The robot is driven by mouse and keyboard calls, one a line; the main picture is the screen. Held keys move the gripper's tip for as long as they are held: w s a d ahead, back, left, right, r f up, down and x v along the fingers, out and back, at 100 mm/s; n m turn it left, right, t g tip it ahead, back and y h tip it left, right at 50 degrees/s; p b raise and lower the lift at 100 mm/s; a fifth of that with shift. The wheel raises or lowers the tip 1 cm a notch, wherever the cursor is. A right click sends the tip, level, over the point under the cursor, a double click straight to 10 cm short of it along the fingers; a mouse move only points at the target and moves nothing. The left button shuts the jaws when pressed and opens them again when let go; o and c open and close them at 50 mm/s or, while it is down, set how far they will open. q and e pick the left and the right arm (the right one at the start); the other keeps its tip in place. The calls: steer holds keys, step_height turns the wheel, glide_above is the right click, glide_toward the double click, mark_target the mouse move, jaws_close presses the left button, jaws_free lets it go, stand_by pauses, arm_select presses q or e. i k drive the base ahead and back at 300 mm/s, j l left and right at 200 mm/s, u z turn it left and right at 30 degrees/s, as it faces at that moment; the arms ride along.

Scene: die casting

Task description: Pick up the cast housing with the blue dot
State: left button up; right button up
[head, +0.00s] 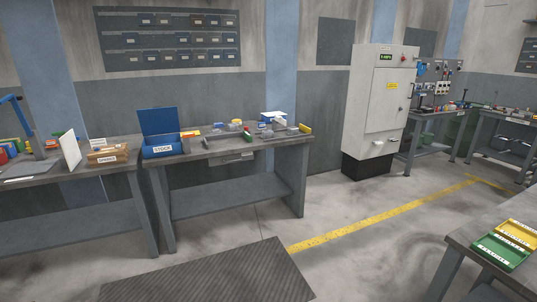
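No cast housing with a blue dot can be made out from here. Several small grey parts (222,128) lie among other items on the middle workbench (240,170). They are too small to tell whether one is a housing or bears a dot. Neither of my grippers is in view.
A blue open-lidded bin (160,151) stands on the middle workbench. Another bench (75,180) adjoins at left. A grey cabinet (379,110) stands at centre right. Green (500,252) and yellow (519,233) trays sit on a bench at lower right. A dark mat (220,278) lies on the open floor.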

mark_target(266, 133)
steer(key=i, duration=3.25)
